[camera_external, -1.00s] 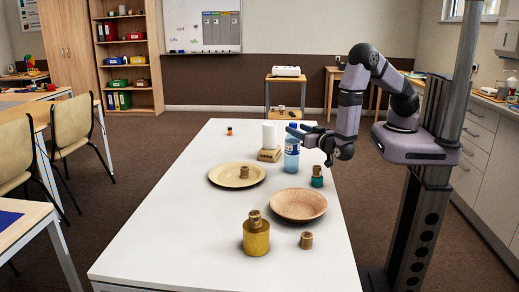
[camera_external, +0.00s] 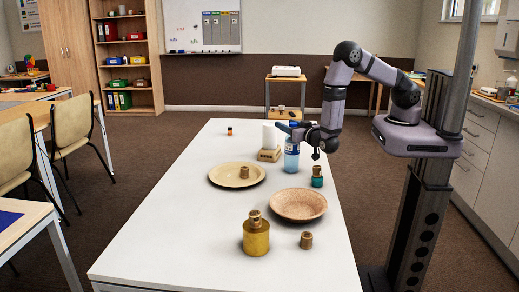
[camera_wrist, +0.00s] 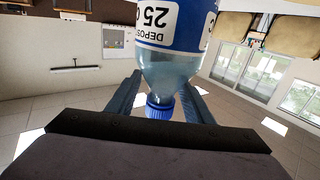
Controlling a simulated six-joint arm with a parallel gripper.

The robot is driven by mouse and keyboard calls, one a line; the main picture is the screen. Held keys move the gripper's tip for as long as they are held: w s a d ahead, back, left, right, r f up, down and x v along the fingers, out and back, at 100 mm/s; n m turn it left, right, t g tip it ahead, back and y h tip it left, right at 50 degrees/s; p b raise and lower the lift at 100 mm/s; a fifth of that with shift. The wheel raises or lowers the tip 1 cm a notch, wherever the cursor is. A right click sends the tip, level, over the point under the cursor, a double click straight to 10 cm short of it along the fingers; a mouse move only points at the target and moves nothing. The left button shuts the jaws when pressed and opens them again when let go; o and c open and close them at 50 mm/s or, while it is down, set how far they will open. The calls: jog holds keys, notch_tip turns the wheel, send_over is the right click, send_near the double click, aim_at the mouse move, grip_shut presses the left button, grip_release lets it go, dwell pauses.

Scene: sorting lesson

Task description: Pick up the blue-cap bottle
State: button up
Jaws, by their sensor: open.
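The blue-cap bottle (camera_external: 291,160) stands upright on the white table, clear with a blue label; its top is hidden behind my gripper in the external view. My gripper (camera_external: 292,132) is at the bottle's upper part. In the wrist view the bottle (camera_wrist: 172,72) fills the upper middle, with its blue cap (camera_wrist: 160,107) low between the two dark fingers of my gripper (camera_wrist: 158,98). The fingers are apart, one on each side of the bottle's neck and cap. I cannot tell whether either finger touches it.
A teal jar (camera_external: 317,181), brown bowl (camera_external: 298,205), tan plate (camera_external: 226,176) and yellow canister (camera_external: 256,238) are nearer. The table's (camera_external: 165,235) left side is clear.

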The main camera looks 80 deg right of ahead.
grip_shut()
jog(key=shift+r, duration=0.2)
dwell(0.4)
